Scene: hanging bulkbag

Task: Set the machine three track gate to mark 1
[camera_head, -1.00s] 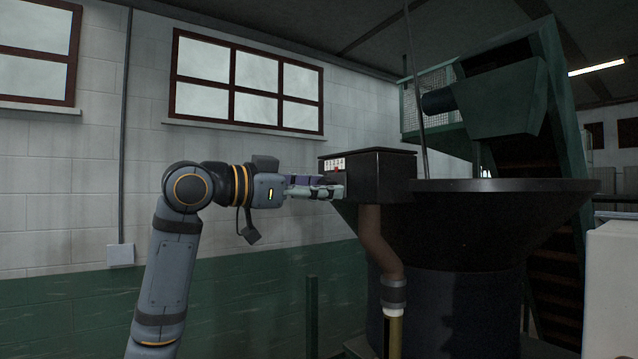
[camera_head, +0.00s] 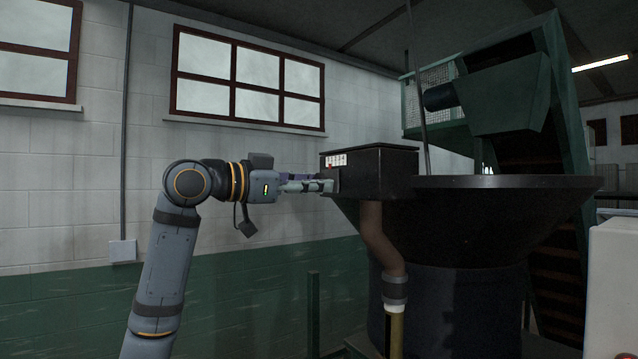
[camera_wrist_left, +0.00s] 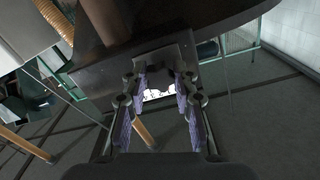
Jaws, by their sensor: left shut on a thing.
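The gate's black box (camera_head: 378,172) sits at the left rim of a dark hopper (camera_head: 480,215). A white scale plate (camera_head: 337,160) with several marks is on the box's left face, and a small red pointer (camera_head: 330,168) shows near its left end. The numbers are too small to read surely. My left gripper (camera_head: 326,186) is at the box's lower left, just below the scale, shut on the gate's handle, which the fingers hide. In the left wrist view its purple-padded fingers (camera_wrist_left: 160,98) frame a bright white piece. My right gripper is not in view.
A brown pipe (camera_head: 380,240) drops from under the box. A green post (camera_head: 313,312) stands at lower left of it. A green conveyor frame (camera_head: 570,130) rises behind the hopper, and a white cabinet (camera_head: 612,285) is at right. The wall side at left is free.

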